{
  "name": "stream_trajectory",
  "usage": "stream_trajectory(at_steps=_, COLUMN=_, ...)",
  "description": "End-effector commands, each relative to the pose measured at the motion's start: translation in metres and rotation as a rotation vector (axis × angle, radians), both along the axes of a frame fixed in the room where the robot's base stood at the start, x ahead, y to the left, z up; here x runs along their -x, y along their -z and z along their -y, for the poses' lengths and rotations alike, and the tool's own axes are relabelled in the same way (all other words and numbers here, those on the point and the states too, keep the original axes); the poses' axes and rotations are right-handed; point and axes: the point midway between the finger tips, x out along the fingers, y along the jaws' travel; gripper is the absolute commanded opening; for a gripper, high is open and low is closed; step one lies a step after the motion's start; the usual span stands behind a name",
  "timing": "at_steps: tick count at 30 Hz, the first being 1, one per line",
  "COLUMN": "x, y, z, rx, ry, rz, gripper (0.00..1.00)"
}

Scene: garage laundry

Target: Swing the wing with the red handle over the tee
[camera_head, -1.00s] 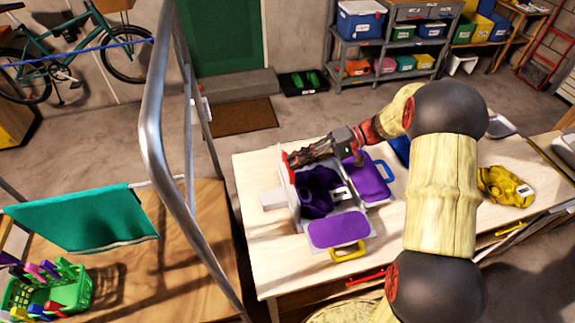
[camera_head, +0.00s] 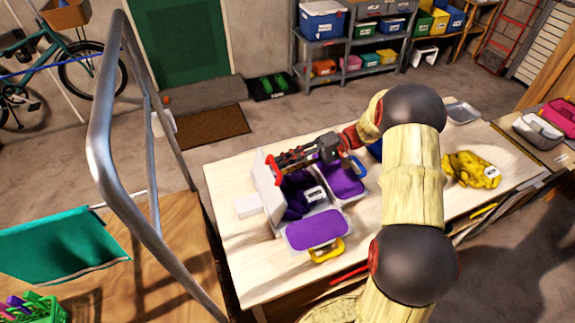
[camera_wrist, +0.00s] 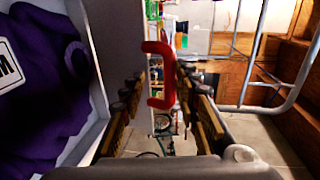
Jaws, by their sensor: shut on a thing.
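The folding board stands on the wooden table in the head view. Its wing with the red handle (camera_head: 270,171) is raised steeply at the board's left side, and its pale outer face (camera_head: 266,187) shows. The purple tee (camera_head: 296,204) lies bunched on the middle, partly hidden by the wing and my gripper; it also shows in the wrist view (camera_wrist: 42,115), with a white label. My gripper (camera_head: 278,164) reaches over the board from the right and is shut on the red handle, which lies between the fingers in the wrist view (camera_wrist: 162,75).
The wing with the yellow handle (camera_head: 316,229) lies flat in front, and the purple wing with the blue handle (camera_head: 342,181) lies at the right. A yellow cloth (camera_head: 470,169) lies farther right on the table. A metal rail (camera_head: 103,130) stands left of the table.

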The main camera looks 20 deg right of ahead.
Motion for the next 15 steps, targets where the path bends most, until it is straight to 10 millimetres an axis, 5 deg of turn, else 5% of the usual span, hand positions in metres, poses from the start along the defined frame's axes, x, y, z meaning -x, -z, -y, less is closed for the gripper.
stream_trajectory(at_steps=1, x=0.007, y=0.0192, z=-0.0048, rx=0.01, ry=-0.009, rz=-0.026, gripper=0.0)
stream_trajectory(at_steps=5, x=0.007, y=0.0192, z=-0.0049, rx=0.01, ry=-0.01, rz=-0.026, gripper=0.0)
stream_trajectory(at_steps=6, x=0.007, y=0.0192, z=-0.005, rx=0.01, ry=-0.01, rz=-0.026, gripper=0.3)
stream_trajectory(at_steps=15, x=0.0063, y=0.0175, z=-0.0036, rx=0.012, ry=-0.008, rz=-0.025, gripper=0.31)
